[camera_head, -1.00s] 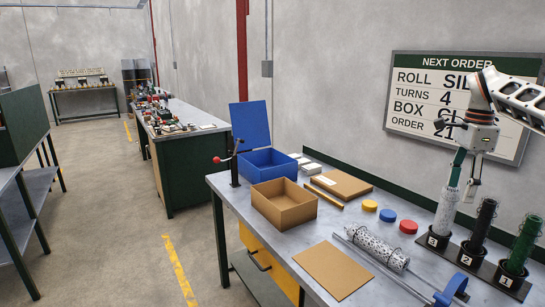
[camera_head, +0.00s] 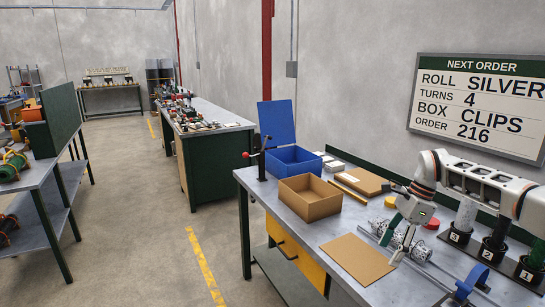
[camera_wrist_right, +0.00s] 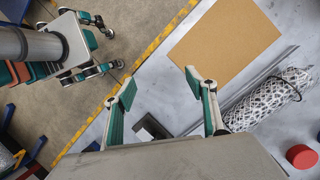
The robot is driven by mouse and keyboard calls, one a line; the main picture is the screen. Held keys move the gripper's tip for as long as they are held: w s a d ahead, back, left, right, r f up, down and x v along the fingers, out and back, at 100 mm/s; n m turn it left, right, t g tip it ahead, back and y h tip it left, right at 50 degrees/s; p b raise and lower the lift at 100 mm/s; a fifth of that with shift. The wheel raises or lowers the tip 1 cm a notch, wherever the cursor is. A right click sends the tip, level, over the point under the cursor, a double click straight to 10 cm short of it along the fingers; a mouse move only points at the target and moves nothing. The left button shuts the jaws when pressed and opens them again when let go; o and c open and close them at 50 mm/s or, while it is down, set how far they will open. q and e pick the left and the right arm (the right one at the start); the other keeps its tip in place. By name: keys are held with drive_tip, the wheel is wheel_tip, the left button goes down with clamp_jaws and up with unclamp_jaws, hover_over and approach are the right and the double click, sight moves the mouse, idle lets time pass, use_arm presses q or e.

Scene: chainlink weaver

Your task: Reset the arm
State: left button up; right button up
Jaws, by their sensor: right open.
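My right gripper (camera_head: 394,243) is open and empty above the front of the workbench. In the right wrist view its two fingers (camera_wrist_right: 160,82) stand apart with nothing between them. A silver mesh roll (camera_wrist_right: 262,100) lies on the bench beside a thin rod, to the right of the fingers. In the head view the roll (camera_head: 415,247) is partly hidden by the gripper. A gripper-like part (camera_wrist_right: 85,45) with green pads, probably my left gripper, shows at the upper left of the wrist view; its jaw state is unclear. The head view shows no left gripper.
A flat brown cardboard sheet (camera_head: 357,260) lies near the bench's front edge. An open cardboard box (camera_head: 310,205) and a blue lidded bin (camera_head: 294,165) stand behind it. Numbered holders with upright rolls (camera_head: 493,247) stand at the right, below my arm. A blue clamp (camera_head: 470,282) is nearby.

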drive_tip(key=s+a+f+y, duration=0.2)
drive_tip(key=a+f, duration=0.2)
drive_tip(key=a, duration=0.3)
drive_tip(key=s+a+f+m+g+y, duration=0.1)
drive_tip(key=s+a+f+y, duration=0.1)
drive_tip(key=a+f, duration=0.35)
drive_tip(key=s+a+f+y, duration=0.1)
drive_tip(key=s+a+f, duration=0.1)
drive_tip(key=a, duration=0.7)
drive_tip(key=s+a+m+t+y, duration=0.2)
drive_tip(key=s+a+m+y, duration=0.3)
drive_tip(key=a, duration=0.4)
drive_tip(key=s+a+m+t+y, duration=0.2)
drive_tip(key=s+a+m+y, duration=0.3)
drive_tip(key=a, duration=0.4)
drive_tip(key=s+d+f+m+t+h, duration=0.3)
drive_tip(key=d+f+m+t+h, duration=0.5)
drive_tip(key=m, duration=0.8)
drive_tip(key=s+d+f+m+t+h, duration=0.35)
drive_tip(key=d+f+m+h, duration=0.2)
drive_tip(key=d+m, duration=0.8)
drive_tip(key=s+d+f+m+g+h, duration=0.1)
drive_tip(key=s+d+f+m, duration=0.2)
drive_tip(key=s+m, duration=0.1)
drive_tip(key=s+d+f+m+g+h, duration=0.2)
drive_tip(key=s+f+m, duration=0.2)
drive_tip(key=s, duration=0.3)
drive_tip(key=shift+d+f, duration=0.3)
drive_tip(key=shift+d, duration=0.1)
drive_tip(key=shift+g, duration=0.25)
